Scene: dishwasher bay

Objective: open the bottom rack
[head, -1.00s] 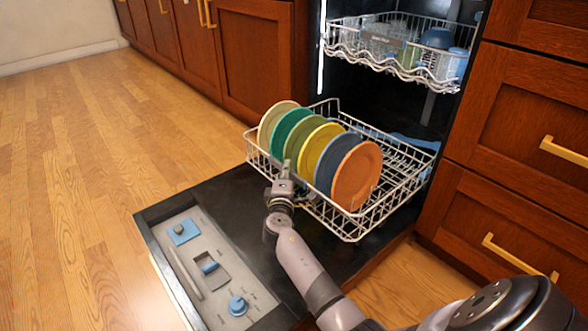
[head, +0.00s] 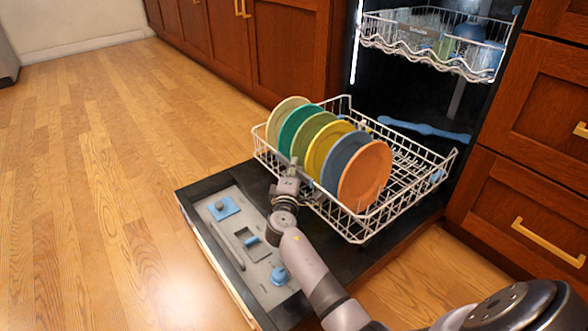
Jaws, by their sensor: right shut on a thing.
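The bottom rack (head: 408,202) is a white wire basket pulled out over the lowered dishwasher door (head: 262,180). Several coloured plates stand upright in it, with an orange plate (head: 365,176) nearest the right. My right gripper (head: 291,170) is at the rack's front side, by the plates, shut on the rack's front edge; the fingertips are small and the exact contact is hard to see. My left gripper is not in view.
The upper rack (head: 430,45) holds glasses and blue cups inside the dishwasher. A blue spray arm (head: 425,129) shows behind the bottom rack. Wooden drawers (head: 535,190) stand close at right. Open wooden floor (head: 110,170) lies at left.

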